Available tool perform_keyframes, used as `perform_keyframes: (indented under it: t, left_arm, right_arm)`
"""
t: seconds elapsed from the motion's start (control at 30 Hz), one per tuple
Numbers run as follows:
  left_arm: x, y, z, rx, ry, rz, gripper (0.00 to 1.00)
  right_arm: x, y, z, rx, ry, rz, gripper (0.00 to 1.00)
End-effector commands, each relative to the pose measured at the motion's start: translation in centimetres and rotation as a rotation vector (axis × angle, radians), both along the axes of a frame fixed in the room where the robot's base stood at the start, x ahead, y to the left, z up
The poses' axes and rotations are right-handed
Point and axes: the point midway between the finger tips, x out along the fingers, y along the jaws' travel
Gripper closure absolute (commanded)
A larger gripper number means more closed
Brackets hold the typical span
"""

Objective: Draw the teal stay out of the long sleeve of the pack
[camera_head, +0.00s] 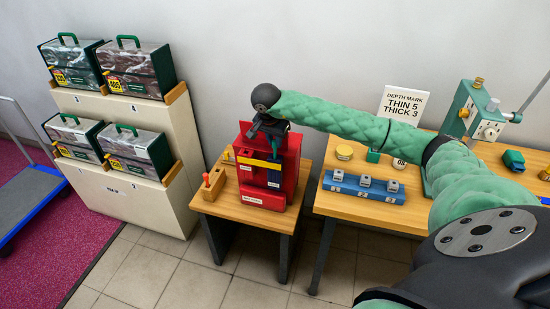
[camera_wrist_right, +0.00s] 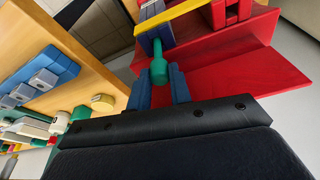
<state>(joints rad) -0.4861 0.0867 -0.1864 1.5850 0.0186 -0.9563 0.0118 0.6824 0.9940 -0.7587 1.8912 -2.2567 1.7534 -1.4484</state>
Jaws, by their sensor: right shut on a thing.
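The red pack (camera_head: 292,165) stands upright on the small wooden table, with yellow, dark blue and red bands across its front. The teal stay (camera_wrist_right: 158,68) shows in the right wrist view as a thick rounded end with a thinner rod. In the head view my right gripper (camera_head: 268,128) is above the pack's top. My left gripper is not in view.
A wooden block with an orange peg (camera_head: 214,182) stands left of the pack. The right table holds a blue rack (camera_head: 363,188), a sign (camera_head: 402,106) and a green device (camera_head: 480,112). Bagged comforters (camera_head: 138,70) stand on a cream shelf (camera_head: 125,108) at left.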

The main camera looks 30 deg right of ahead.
Motion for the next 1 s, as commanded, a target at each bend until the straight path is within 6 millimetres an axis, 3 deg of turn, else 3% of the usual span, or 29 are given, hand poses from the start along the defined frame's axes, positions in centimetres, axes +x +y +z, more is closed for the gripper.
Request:
perform_keyframes:
  t: [0.5,1.0]
  left_arm:
    - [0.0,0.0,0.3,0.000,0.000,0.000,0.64]
    - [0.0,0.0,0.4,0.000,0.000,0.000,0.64]
  right_arm:
    - [0.0,0.0,1.7,-0.001,0.000,0.000,1.00]
    - [0.0,0.0,2.0,-0.001,0.000,0.000,1.00]
